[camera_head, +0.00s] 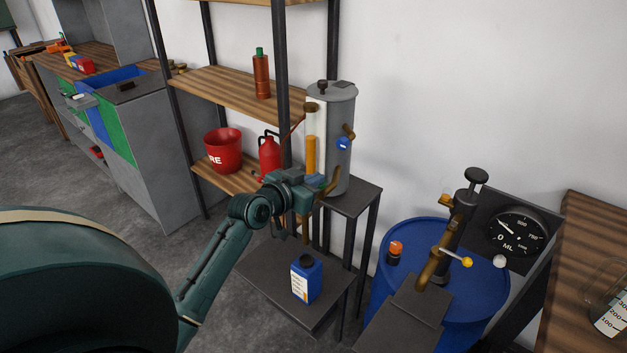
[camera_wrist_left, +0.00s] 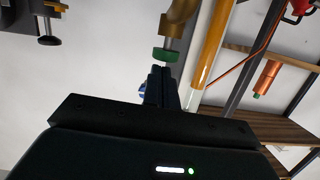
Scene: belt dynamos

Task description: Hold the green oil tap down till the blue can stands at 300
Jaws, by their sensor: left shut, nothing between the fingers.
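In the head view the left gripper (camera_head: 326,184) is in front of the grey oil tank (camera_head: 341,115), beside the brass spout (camera_head: 331,183). The blue can (camera_head: 306,281), with a white label and dark cap, stands upright on a low dark table below. Its fill level cannot be seen. My right gripper is not in view.
A blue drum (camera_head: 485,305) with a pump and an ML dial (camera_head: 516,233) stands to the right. Shelves with a red bucket (camera_head: 223,149) and red can (camera_head: 269,153) are behind left.

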